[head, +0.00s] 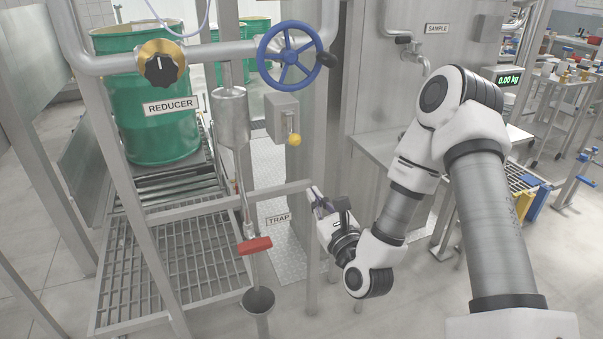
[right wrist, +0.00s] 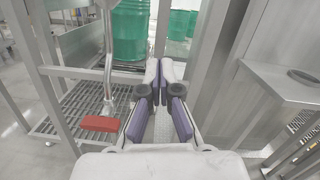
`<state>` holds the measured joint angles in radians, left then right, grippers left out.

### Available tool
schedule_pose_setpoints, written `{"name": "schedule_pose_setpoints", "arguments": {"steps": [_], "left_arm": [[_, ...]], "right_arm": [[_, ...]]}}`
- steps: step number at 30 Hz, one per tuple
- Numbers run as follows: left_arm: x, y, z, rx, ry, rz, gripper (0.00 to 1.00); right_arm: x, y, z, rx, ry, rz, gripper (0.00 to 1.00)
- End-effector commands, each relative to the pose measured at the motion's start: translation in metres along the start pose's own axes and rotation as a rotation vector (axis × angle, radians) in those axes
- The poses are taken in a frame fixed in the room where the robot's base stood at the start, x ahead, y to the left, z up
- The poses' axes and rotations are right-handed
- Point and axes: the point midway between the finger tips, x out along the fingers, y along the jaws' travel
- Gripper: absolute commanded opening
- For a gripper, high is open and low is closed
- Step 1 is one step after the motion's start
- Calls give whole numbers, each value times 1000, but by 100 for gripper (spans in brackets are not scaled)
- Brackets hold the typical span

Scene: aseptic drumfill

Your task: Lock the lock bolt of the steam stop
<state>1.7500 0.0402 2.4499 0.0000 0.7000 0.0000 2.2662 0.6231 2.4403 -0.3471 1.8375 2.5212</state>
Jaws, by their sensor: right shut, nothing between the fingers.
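The blue handwheel (head: 289,55) sits on the steam pipe at the top middle of the head view. Just below it is a grey box (head: 281,112) on the post, with a short pin ending in a yellow ball knob (head: 294,140); this looks like the lock bolt, and the knob hangs at the box's lower right. My right gripper (head: 315,193) is below the knob and slightly right, clearly apart from it. Its fingers are shut and empty; they meet near the middle of the right wrist view (right wrist: 157,68). Neither wheel nor knob shows there. My left gripper is not in view.
A horizontal frame rail (head: 230,201) and the TRAP label (head: 278,219) lie left of my right gripper. A red handle (head: 254,245) hangs above a black funnel (head: 258,300). A green drum (head: 165,130) stands behind the REDUCER knob (head: 160,66). A steel cabinet (head: 385,110) stands right.

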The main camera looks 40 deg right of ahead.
Motion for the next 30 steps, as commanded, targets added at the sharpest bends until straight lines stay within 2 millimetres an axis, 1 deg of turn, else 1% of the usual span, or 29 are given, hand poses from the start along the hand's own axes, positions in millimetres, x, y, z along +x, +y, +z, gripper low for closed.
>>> {"name": "schedule_pose_setpoints", "arguments": {"steps": [5, 14, 15, 19, 23, 30], "left_arm": [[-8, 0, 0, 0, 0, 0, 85], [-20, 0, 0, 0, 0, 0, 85], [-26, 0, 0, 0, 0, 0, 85], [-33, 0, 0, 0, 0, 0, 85], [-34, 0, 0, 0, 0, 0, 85], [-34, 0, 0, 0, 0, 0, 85]], "right_arm": [[30, 0, 3, -5, -4, 1, 0], [96, 0, 3, -5, -3, 0, 0], [98, 0, 14, -1, -2, 1, 0], [102, 0, 32, -1, -1, 0, 0], [103, 0, 39, -1, 1, 0, 0], [103, 0, 39, -2, 1, 0, 0]]}}
